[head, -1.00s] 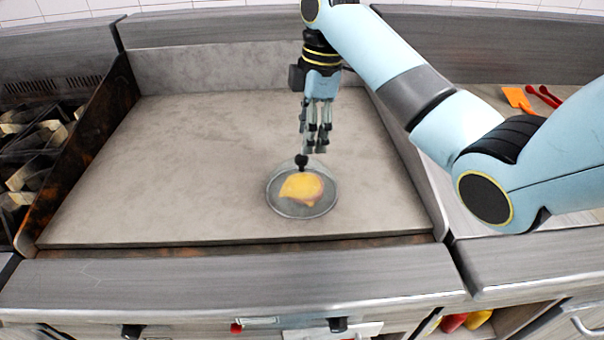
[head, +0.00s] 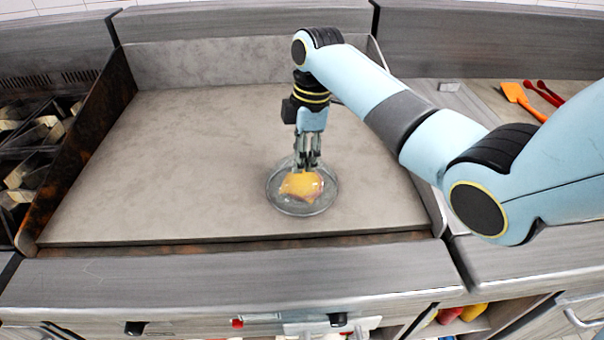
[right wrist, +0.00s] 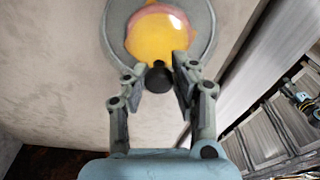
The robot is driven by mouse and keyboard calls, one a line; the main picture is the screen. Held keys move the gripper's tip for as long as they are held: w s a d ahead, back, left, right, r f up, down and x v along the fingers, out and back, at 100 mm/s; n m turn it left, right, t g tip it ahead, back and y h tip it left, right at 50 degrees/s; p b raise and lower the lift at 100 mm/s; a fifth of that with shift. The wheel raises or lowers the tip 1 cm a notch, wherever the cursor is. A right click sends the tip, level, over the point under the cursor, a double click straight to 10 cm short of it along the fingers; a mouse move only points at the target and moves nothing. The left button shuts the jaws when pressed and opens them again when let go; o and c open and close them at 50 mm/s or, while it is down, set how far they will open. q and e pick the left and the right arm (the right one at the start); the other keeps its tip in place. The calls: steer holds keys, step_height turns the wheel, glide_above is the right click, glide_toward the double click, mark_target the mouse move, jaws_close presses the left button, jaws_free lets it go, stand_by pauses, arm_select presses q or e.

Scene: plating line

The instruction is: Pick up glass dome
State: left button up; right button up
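The clear glass dome (head: 275,194) stands upright on the griddle, over yellow and pinkish food (head: 300,187). In the head view its dark knob is hidden by my right gripper (head: 307,166), which points straight down at the dome's top. In the right wrist view the black knob (right wrist: 158,78) shows between the two fingertips of my right gripper (right wrist: 156,70). The fingers are apart, with a small gap visible beside the knob, so the gripper is open. My left gripper is in neither view.
The flat grey griddle (head: 180,170) is otherwise clear, with raised walls at the back and left. Pans or holders (head: 35,150) sit at the far left. An orange spatula (head: 520,98) and red utensils (head: 541,92) lie on the right counter.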

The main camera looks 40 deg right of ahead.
jaws_close()
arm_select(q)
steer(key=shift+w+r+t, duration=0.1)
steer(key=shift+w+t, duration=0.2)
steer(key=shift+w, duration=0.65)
arm_select(e)
steer(key=shift+w, duration=0.1)
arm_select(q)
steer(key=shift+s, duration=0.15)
